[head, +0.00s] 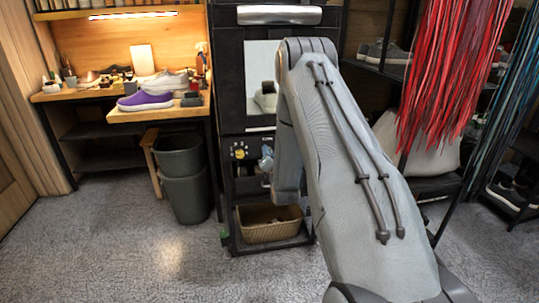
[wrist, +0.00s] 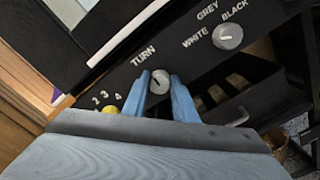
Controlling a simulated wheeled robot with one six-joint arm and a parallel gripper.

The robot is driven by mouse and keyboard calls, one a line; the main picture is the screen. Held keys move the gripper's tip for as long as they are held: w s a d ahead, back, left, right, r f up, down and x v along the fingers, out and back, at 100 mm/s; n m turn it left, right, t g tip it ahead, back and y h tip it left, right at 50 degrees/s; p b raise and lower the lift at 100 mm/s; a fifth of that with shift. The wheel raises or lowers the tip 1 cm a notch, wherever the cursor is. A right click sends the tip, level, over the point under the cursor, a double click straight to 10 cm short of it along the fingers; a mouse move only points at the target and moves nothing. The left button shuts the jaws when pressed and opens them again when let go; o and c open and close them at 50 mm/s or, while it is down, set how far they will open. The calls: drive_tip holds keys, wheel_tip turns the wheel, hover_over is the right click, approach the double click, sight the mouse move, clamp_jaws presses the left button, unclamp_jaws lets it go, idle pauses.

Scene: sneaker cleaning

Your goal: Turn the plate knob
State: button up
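A round silver-grey knob (wrist: 160,82) with a dark pointer line sits on the black control panel under the word TURN in the wrist view. My gripper (wrist: 161,84) has two blue fingers, one on each side of this knob. I cannot tell whether the fingers touch the knob or stand just clear of it. In the head view my arm hides most of the panel, and only a bit of my blue gripper (head: 266,160) shows at the panel's front.
A yellow knob (wrist: 110,110) with numbers is left of the fingers. Another silver knob (wrist: 228,36), marked WHITE, GREY and BLACK, is at right. A wicker basket (head: 270,223) sits low in the black rack. Grey bins (head: 185,180) stand left of it.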

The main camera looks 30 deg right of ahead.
drive_tip(key=shift+c, duration=0.5)
drive_tip(key=shift+m, duration=0.4)
drive_tip(key=shift+a+f+m+p, duration=0.1)
drive_tip(key=shift+m+p, duration=0.45)
drive_tip(key=shift+m, duration=8.15)
drive_tip(key=shift+a+f+m+p, duration=0.1)
drive_tip(key=shift+m+p, duration=0.45)
drive_tip(key=shift+m, duration=8.15)
